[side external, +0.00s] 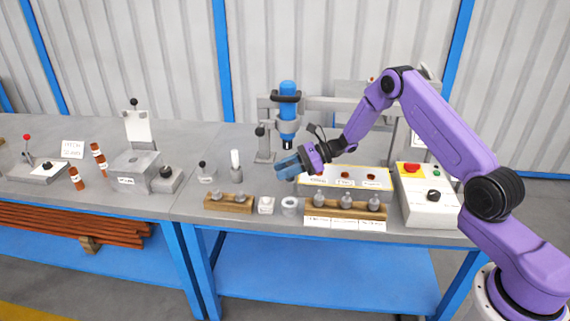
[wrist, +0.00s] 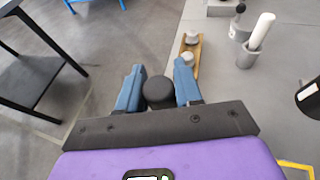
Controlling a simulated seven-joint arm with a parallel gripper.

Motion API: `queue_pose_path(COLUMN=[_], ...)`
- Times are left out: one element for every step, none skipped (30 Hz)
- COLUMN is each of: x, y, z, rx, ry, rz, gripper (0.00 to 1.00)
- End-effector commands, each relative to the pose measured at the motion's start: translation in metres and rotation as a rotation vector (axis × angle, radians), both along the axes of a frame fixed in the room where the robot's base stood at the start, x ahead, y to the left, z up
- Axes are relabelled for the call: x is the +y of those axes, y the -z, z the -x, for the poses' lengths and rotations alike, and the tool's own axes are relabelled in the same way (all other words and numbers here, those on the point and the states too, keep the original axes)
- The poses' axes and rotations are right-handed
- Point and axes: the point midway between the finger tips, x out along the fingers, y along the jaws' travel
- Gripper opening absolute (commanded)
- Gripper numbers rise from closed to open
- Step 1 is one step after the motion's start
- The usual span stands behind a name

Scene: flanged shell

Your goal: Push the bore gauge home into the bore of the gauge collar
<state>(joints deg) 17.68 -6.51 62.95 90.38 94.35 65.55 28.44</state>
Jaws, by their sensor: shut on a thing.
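My gripper (side external: 286,169) is above the bench near its middle, with its blue fingers pointing left and down. In the wrist view its two fingers (wrist: 159,72) are closed on a dark, round-ended piece, which I take to be the bore gauge (wrist: 158,92). The rest of the gauge is hidden by the gripper in the side external view. A short grey ring with an open top, apparently the gauge collar (side external: 289,207), stands on the bench below the fingers, near the front edge. The held piece is above it and apart from it. The collar does not show in the wrist view.
A wooden block with grey knobs (side external: 228,203) and a small white block (side external: 266,205) stand left of the collar. A longer wooden rack (side external: 346,208) is close on its right. A blue-bodied press (side external: 288,100) stands behind. A white-handled tool (side external: 236,162) stands at back left.

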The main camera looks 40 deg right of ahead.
Motion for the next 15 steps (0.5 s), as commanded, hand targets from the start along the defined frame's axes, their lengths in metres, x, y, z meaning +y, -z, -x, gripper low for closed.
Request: queue_pose_path(x=[0.000,0.000,0.000,0.000,0.000,0.000,0.000,0.000,0.000,0.000,0.000,0.000,0.000,0.000,0.000], y=[0.004,0.007,0.011,0.013,0.015,0.018,0.020,0.022,0.024,0.025,0.027,0.029,0.030,0.030,0.031], z=[0.000,0.000,0.000,0.000,0.000,0.000,0.000,0.000,0.000,0.000,0.000,0.000,0.000,0.000,0.000], rx=[0.000,0.000,0.000,0.000,0.000,0.000,0.000,0.000,-0.001,-0.002,-0.001,0.000,0.000,0.000,-0.001], ry=[0.000,0.000,0.000,0.000,0.000,0.000,0.000,0.000,0.000,0.001,0.000,0.000,0.000,0.000,0.000], rz=[-0.001,-0.001,-0.001,-0.001,-0.001,-0.001,-0.001,-0.001,0.000,0.000,0.000,-0.001,-0.001,-0.001,0.000], gripper=[0.00,0.00,0.00,0.00,0.00,0.00,0.00,0.00,0.00,0.00,0.00,0.00,0.00,0.00,0.00])
